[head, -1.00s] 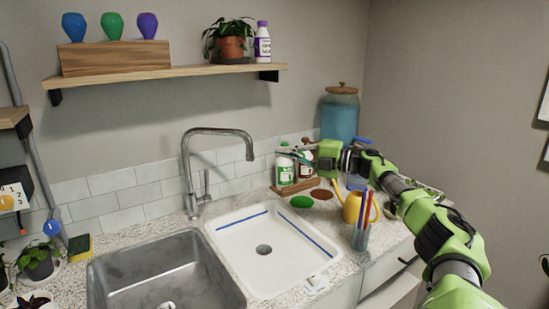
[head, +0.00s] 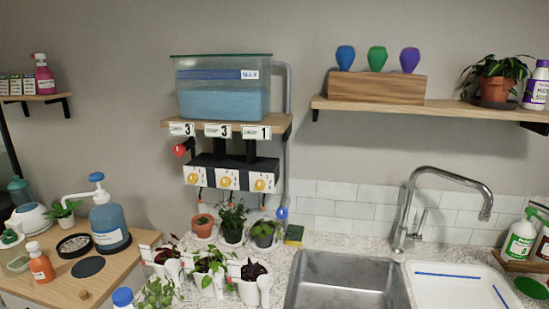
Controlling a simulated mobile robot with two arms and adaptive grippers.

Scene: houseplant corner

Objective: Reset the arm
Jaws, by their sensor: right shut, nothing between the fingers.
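The rest of my right arm is outside the picture. My left gripper is not in view.
A sink (head: 345,282) with a tall faucet (head: 410,215) and a white basin (head: 455,290) lie at the lower right. Potted plants (head: 210,268) line the counter. A blue pump bottle (head: 109,222) stands left. A water tank (head: 222,92) sits on a wall shelf.

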